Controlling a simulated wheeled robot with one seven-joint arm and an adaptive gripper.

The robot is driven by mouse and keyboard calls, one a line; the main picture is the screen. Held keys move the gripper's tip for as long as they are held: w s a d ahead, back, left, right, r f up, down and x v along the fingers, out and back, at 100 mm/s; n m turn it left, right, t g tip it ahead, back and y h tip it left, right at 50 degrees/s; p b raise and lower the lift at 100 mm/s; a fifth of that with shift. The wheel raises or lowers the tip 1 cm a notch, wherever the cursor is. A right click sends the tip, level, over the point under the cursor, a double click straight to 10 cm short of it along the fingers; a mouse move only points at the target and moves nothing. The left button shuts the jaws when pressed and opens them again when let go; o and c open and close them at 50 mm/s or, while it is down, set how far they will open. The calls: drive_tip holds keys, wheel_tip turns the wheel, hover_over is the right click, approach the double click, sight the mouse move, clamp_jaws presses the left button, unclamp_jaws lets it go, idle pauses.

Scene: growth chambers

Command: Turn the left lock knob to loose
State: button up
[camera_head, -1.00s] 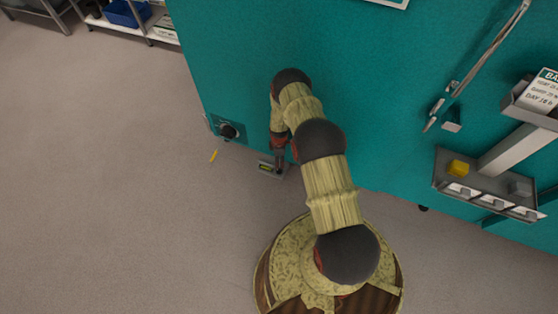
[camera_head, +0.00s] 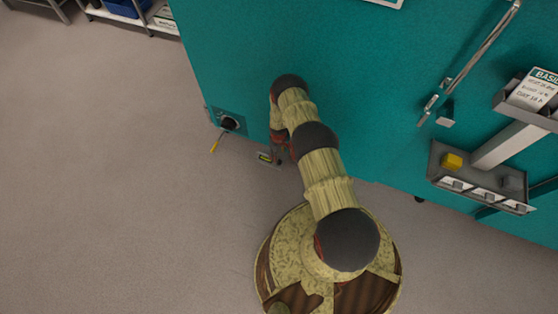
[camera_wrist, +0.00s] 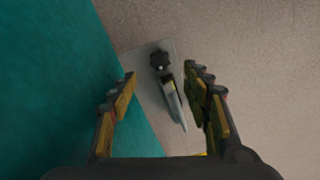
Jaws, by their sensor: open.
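In the wrist view, a black lobed knob (camera_wrist: 161,60) sits on a grey plate (camera_wrist: 148,92) beside the teal chamber wall. A grey lever (camera_wrist: 176,108) with a yellow-green patch lies just below the knob on the picture. My gripper (camera_wrist: 160,74) is open, one finger on either side of the knob and lever; I see no contact. In the head view, my gripper (camera_head: 277,150) is low by the chamber front, and the small grey plate (camera_head: 265,158) shows partly beside it. The knob itself is not clear there.
The teal chamber (camera_head: 350,90) fills the back. A black round fitting (camera_head: 229,123) with a yellow strip (camera_head: 216,143) is at its left edge. A grey tray (camera_head: 480,185) juts out at right, below a long handle (camera_head: 485,45).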

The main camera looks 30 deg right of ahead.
sight(279, 163)
drive_tip(key=shift+f+m, duration=0.15)
drive_tip(key=shift+m, duration=0.75)
wheel_tip(279, 163, down, 8)
drive_tip(key=b, duration=0.3)
drive_tip(key=shift+r, duration=0.2)
drive_tip(key=c, duration=0.3)
drive_tip(key=c, duration=0.7)
drive_tip(key=shift+c, duration=0.6)
